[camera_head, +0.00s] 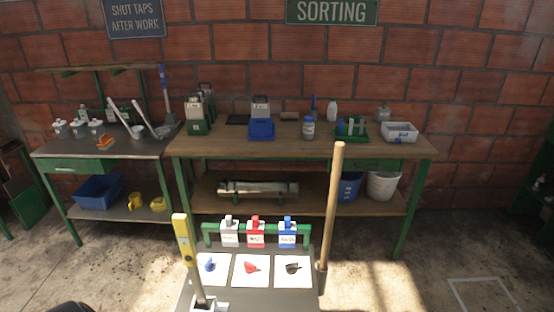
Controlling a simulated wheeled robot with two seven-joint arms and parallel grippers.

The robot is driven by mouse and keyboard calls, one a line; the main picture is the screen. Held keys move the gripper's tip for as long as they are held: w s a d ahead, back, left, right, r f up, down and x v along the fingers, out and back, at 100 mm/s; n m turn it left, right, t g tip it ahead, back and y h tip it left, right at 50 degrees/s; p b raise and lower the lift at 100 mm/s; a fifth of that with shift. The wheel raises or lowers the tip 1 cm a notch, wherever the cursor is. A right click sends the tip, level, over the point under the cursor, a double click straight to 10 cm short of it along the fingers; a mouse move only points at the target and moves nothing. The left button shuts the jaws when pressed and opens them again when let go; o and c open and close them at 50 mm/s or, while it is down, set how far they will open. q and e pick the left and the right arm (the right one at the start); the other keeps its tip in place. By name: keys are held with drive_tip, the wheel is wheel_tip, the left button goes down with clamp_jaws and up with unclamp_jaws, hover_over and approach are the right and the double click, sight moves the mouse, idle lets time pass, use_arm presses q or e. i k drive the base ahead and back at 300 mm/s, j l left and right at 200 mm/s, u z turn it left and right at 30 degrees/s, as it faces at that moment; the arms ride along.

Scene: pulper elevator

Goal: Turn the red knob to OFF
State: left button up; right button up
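A red knob (251,267) with a pointed handle sits on the middle white plate of a small grey stand (262,301) at the bottom centre. A blue knob (209,264) is on the plate to its left and a black one (293,267) on the plate to its right. The lettering by the red knob is too small to read, so its setting cannot be told. Behind it stands a red-and-white labelled block (255,232), between a grey-and-white one (229,232) and a blue-and-white one (287,232). Neither of my grippers shows.
A yellow-topped upright bar (185,240) stands at the stand's front left, and a tall wooden pole (333,200) at its right. A green rail (214,229) runs behind the plates. A wooden workbench (240,150) with containers is farther back. The floor at right is mostly clear.

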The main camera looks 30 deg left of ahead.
sight(250, 268)
drive_tip(key=u, duration=1.35)
